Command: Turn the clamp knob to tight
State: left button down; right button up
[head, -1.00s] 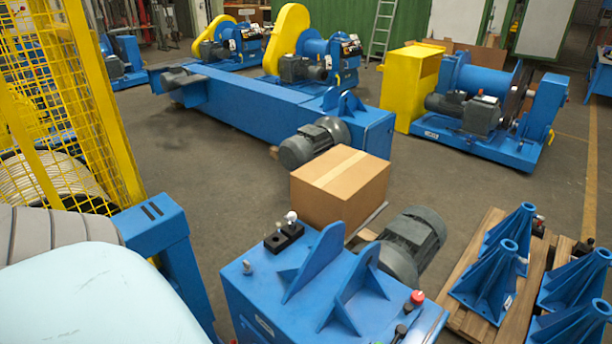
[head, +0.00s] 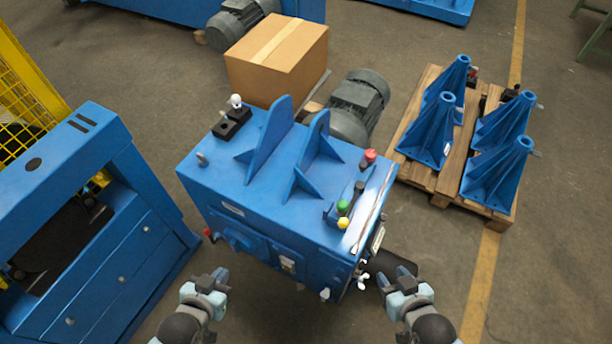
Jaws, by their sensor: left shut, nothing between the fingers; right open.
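A blue machine block (head: 262,205) with two upright fins stands in front of me. A small pale winged knob (head: 362,281) sits low on its near right corner; I cannot tell for certain that it is the clamp knob. A white ball-topped handle (head: 236,101) stands on a black base at the block's back left. My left gripper (head: 220,277) is shut and empty, in front of the block's near left side. My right gripper (head: 394,278) is open and empty, a little right of the winged knob and apart from it.
Red (head: 370,155), green (head: 342,207) and yellow (head: 343,223) buttons line the block's right edge. A cardboard box (head: 278,62) and grey motor (head: 358,105) are behind. A pallet (head: 448,182) with blue brackets stands right. A blue cabinet (head: 95,260) stands left. Floor at lower right is clear.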

aim_at(370, 155)
jog(key=i+j+z, duration=0.1)
jog(key=j, duration=0.25)
jog(key=i+j+z, duration=0.1)
jog(key=i+j, duration=0.15)
jog(key=i+j+z, duration=0.15)
jog(key=j, duration=0.25)
jog(key=i+j+z, duration=0.1)
jog(key=j, duration=0.3)
